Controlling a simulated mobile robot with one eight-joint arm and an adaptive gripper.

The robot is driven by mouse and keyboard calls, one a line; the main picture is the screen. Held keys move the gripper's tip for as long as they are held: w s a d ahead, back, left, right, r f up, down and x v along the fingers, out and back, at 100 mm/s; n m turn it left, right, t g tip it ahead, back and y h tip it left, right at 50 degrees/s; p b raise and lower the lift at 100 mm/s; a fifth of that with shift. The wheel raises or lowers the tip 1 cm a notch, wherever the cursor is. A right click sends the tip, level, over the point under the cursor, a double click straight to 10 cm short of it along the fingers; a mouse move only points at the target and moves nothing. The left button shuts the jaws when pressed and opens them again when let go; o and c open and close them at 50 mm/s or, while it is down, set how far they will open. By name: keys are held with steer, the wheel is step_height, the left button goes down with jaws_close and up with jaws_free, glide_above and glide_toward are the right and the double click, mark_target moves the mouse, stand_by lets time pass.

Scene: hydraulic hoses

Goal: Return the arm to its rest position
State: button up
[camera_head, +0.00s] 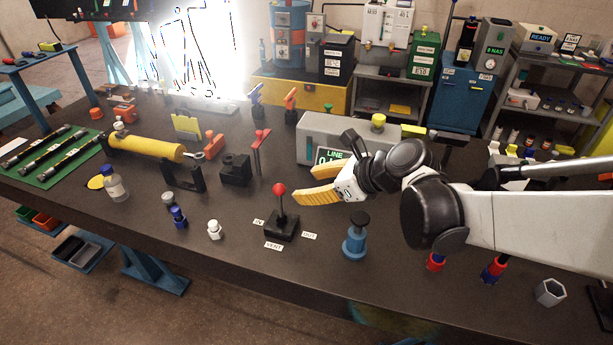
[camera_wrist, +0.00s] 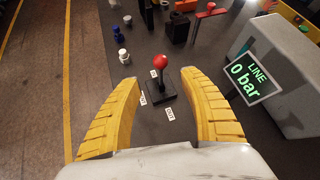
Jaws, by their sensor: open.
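My gripper (camera_head: 312,184) has yellow ribbed fingers and is open and empty above the dark bench. In the wrist view the two fingers of my gripper (camera_wrist: 165,102) are spread wide, with the red-knobbed lever (camera_wrist: 160,70) seen beyond and between them. In the head view the lever (camera_head: 280,212) stands upright on its black base, below and left of the fingertips, apart from them. Small white labels lie around its base. My arm reaches in from the right edge of the head view and hides part of the bench behind it.
A grey unit (camera_head: 318,135) with a "LINE 0 bar" display (camera_wrist: 252,80) stands behind my gripper. A blue cylinder with a black knob (camera_head: 355,240) stands below my arm. A yellow cylinder (camera_head: 145,147) and black hoses on a green mat (camera_head: 50,172) lie left. Bare bench shows near the front edge.

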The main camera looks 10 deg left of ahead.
steer(key=shift+d, duration=0.1)
stand_by(0.3)
steer(key=s+d+n+t+h, duration=0.1)
steer(key=s+d+n+h, duration=0.2)
steer(key=d, duration=0.7)
steer(key=s+d+n+t+h, duration=0.1)
steer(key=s+d+n+h, duration=0.2)
steer(key=s+d+n, duration=0.5)
steer(key=s+d+n+h, duration=0.3)
steer(key=s+d+n, duration=0.2)
steer(key=d+n, duration=0.4)
steer(key=d, duration=0.3)
steer(key=shift+s+d+r+n+t+h, duration=0.2)
steer(key=shift+d+r+n+t+h, duration=0.05)
steer(key=shift+d+n+t+h, duration=0.15)
